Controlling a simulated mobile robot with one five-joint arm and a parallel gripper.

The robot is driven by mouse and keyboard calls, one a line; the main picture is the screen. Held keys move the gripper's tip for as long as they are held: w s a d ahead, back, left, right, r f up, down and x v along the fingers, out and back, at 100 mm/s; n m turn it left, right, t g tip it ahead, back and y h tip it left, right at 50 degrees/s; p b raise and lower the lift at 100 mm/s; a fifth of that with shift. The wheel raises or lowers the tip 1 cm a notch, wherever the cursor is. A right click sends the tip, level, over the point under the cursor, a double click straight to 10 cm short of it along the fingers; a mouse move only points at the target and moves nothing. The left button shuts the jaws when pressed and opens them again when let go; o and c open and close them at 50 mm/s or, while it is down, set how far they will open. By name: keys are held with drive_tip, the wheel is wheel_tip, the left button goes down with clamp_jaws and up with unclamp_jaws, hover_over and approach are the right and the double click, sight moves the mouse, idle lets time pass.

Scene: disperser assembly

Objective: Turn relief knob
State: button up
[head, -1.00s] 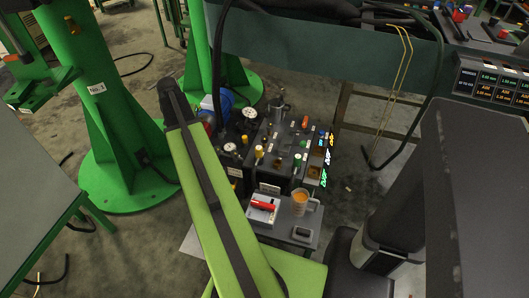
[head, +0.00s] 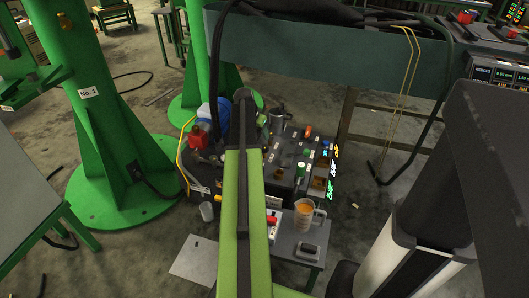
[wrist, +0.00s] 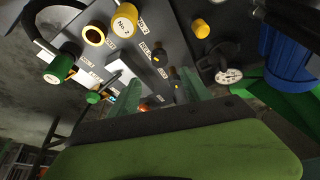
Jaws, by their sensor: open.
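The dark control panel (head: 290,165) stands low on the floor, with several small knobs and levers; my arm covers its left part in the head view.
A green column (head: 105,110) stands left; a dark beam (head: 330,55) crosses behind.

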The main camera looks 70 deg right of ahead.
sight(265, 146)
drive_tip(key=b+x, duration=0.8)
drive_tip(key=x, duration=0.3)
drive_tip(key=shift+d+f+b, duration=0.15)
drive_tip(key=shift+b, duration=0.25)
drive_tip(key=shift+c, duration=0.5)
clamp_jaws()
drive_tip(key=shift+d, duration=0.15)
